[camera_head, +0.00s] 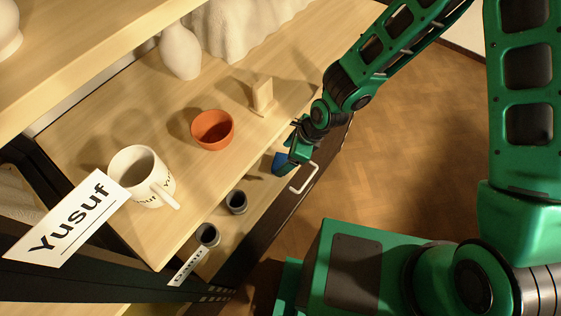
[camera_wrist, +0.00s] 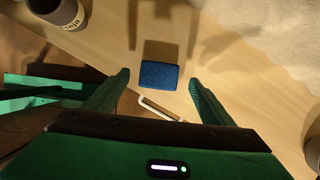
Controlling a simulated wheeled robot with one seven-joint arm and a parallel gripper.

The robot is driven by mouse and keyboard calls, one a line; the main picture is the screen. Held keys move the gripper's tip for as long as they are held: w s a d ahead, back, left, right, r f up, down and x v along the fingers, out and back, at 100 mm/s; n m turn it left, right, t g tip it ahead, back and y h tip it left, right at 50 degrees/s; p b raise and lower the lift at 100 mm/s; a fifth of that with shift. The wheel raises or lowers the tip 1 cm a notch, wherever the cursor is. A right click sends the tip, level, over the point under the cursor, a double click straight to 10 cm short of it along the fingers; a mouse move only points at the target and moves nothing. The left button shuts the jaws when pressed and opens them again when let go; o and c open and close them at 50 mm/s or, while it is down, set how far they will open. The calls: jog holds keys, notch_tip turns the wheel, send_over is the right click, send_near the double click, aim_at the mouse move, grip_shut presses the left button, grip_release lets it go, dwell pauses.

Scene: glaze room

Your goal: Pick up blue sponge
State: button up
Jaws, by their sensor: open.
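The blue sponge (camera_wrist: 159,75) is a small textured block on a pale wooden surface. In the wrist view it lies between and slightly beyond the two green fingertips of my gripper (camera_wrist: 159,80), with a gap on each side. The gripper is open and holds nothing. In the head view the sponge (camera_head: 280,161) is a small blue patch beside my gripper (camera_head: 288,160), which hides part of it.
A pale bent handle (camera_wrist: 160,109) is just below the sponge in the wrist view. An orange bowl (camera_head: 212,130), a white mug (camera_head: 143,178), a wooden stand (camera_head: 263,94) and a grey cup (camera_head: 237,202) are nearby. Open floor (camera_head: 405,140) lies to the right.

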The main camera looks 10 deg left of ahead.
jog(key=shift+x, duration=1.2)
jog(key=c, duration=1.2)
jog(key=shift+r, duration=0.15)
jog(key=shift+c, duration=0.2)
jog(key=shift+r, duration=0.55)
jog(key=d, duration=1.8)
jog(key=shift+r, duration=0.1)
